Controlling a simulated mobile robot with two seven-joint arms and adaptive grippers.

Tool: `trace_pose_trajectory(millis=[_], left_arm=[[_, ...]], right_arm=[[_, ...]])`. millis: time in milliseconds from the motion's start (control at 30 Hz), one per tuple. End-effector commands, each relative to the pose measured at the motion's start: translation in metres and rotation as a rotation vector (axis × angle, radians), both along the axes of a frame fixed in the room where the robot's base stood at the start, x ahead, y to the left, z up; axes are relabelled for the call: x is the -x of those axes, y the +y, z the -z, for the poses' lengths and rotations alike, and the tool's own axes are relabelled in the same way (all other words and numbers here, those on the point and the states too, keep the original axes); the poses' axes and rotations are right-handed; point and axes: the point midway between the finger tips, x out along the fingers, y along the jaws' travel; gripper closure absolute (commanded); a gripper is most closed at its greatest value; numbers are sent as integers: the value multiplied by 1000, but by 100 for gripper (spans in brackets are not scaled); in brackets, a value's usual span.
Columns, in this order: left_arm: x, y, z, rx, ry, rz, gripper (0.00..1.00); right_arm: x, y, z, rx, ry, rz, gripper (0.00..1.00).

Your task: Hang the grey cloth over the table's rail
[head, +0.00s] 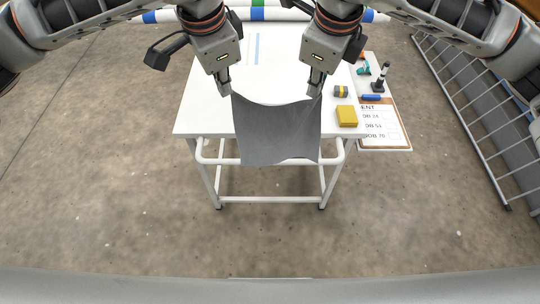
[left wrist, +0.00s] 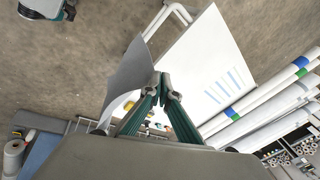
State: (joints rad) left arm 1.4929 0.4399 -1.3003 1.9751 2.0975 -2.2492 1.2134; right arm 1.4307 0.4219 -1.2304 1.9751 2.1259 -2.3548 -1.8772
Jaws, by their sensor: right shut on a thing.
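The grey cloth (head: 277,132) hangs between my two grippers, its top edge sagging slightly. It covers part of the white table's (head: 205,112) front edge and the middle of the white rail (head: 212,160). The rail shows on both sides of the cloth; whether the cloth touches it I cannot tell. My left gripper (head: 228,93) is shut on the cloth's upper left corner. In the left wrist view its fingertips (left wrist: 162,82) are together beside the cloth (left wrist: 128,77). My right gripper (head: 314,94) is shut on the upper right corner.
A yellow block (head: 347,116) and a small grey-and-yellow item (head: 341,91) sit at the tabletop's right side. Beyond are a printed board (head: 381,128), a blue item (head: 371,98) and a dark-based stand (head: 378,84). A ladder-like frame (head: 472,108) lies right. Floor in front is clear.

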Motion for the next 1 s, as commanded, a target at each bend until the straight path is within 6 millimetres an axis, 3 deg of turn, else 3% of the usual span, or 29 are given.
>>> trace_pose_trajectory(millis=[767, 1000], left_arm=[[0, 0, 0, 0, 0, 0, 100], [0, 4, 19, -2, 1, -1, 100]], right_arm=[[0, 0, 0, 0, 0, 0, 100], [0, -4, 19, 1, 3, 1, 100]])
